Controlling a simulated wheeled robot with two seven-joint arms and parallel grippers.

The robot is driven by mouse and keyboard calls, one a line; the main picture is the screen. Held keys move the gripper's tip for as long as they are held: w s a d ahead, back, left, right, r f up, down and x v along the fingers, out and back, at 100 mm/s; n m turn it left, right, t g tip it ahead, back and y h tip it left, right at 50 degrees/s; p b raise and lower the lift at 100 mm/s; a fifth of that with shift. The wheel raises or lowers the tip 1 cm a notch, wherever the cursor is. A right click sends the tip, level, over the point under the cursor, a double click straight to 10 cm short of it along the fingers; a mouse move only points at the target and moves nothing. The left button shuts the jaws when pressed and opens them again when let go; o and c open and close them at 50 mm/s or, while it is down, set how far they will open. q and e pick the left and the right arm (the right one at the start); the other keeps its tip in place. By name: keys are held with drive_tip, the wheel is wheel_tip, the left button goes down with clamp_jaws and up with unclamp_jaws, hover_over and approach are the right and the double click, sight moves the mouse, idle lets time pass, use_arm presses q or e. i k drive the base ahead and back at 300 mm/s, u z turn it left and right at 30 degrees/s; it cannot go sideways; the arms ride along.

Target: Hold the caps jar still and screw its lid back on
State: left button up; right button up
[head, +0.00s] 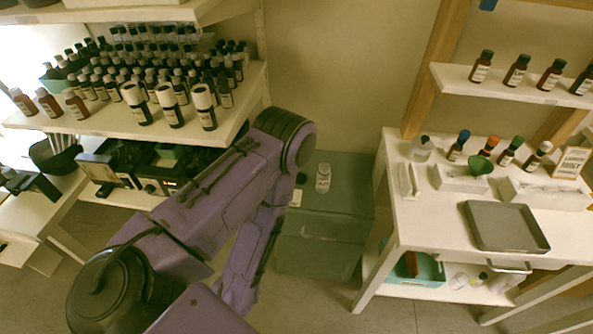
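A small clear jar (323,178) with a pale label stands upright on the grey-green cabinet (345,195) between the shelves and the right table. It looks like the caps jar, but it is too small to tell its contents or whether a lid is on it. A small pale item (296,198) lies to its left, partly beside my arm; I cannot tell if it is the lid. My purple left arm comes in from the lower left, bends at the elbow left of the jar and runs down. Its gripper does not show, and neither does my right gripper.
A shelf (235,122) at left holds many dark bottles. The right table (425,215) carries a grey tray (505,226), a green funnel (480,166), several bottles and another clear jar (421,149). A teal bin (425,268) sits below.

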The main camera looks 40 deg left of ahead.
sight(324, 172)
drive_tip(key=u, duration=0.1)
drive_tip(key=k, duration=0.15)
drive_tip(key=u, duration=0.35)
drive_tip(key=i, duration=0.55)
drive_tip(key=u, duration=0.55)
